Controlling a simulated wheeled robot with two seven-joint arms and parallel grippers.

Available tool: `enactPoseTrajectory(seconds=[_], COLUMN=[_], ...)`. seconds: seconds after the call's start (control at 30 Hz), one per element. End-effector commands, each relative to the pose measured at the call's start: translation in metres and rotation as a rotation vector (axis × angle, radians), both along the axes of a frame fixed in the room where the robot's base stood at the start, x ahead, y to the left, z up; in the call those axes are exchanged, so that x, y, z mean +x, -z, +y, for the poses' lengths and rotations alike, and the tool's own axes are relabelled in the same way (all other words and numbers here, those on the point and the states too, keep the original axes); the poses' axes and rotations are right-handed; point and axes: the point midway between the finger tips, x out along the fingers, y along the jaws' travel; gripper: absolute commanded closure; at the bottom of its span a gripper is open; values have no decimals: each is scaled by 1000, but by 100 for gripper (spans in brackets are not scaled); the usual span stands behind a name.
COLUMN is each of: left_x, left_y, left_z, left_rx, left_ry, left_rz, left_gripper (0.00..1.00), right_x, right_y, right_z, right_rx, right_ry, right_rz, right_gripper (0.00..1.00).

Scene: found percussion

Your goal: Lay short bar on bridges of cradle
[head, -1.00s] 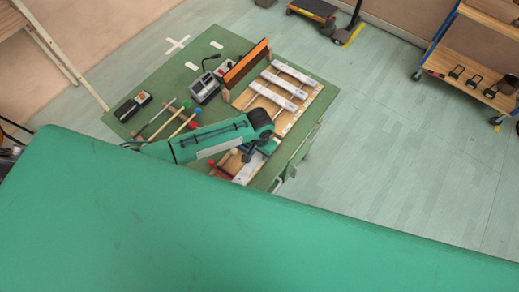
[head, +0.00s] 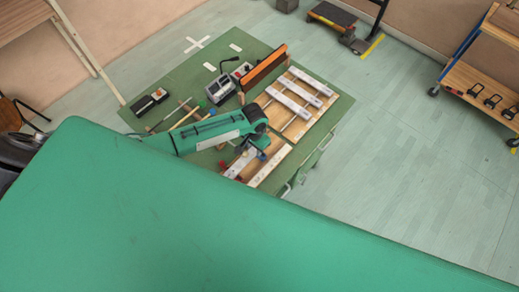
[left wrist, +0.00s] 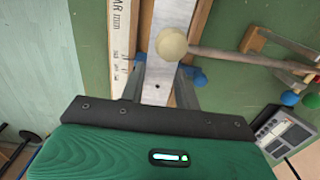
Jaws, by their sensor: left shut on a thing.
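My left gripper (left wrist: 158,92) is shut on a silver metal bar, the short bar (left wrist: 159,82). In the head view the left gripper (head: 260,150) hangs over the near wooden tray, partly hidden by its own wrist. A silver bar (head: 239,163) shows there below the wrist. The cradle (head: 290,128) is the wooden frame to the upper right, with silver bars (head: 295,100) lying across it. A cream mallet ball (left wrist: 171,43) shows over the bar in the wrist view; I cannot tell whether they touch. My right gripper is not in view.
A white printed strip (left wrist: 122,40) lies beside the bar. An orange-faced upright board (head: 264,68) stands behind the cradle. A grey device (head: 220,90), mallets (head: 185,118) and a black box (head: 150,102) lie on the green table (head: 190,75).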

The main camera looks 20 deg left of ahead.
Motion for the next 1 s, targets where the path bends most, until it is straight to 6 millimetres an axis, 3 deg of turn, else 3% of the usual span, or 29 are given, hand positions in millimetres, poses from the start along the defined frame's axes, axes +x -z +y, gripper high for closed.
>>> enactPoseTrajectory(seconds=[0.87, 0.9, 1.0], left_x=[0, 0, 0], left_y=[12, 12, 11], left_z=[0, 0, 0], left_rx=[-1, -1, 0], left_ry=[0, 0, 0], left_rz=[0, -1, -1], left_gripper=[100, 64, 44], right_x=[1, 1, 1], right_y=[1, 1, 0], right_z=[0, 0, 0], right_rx=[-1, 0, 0], right_ry=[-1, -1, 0], right_rz=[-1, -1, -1], right_gripper=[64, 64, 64])
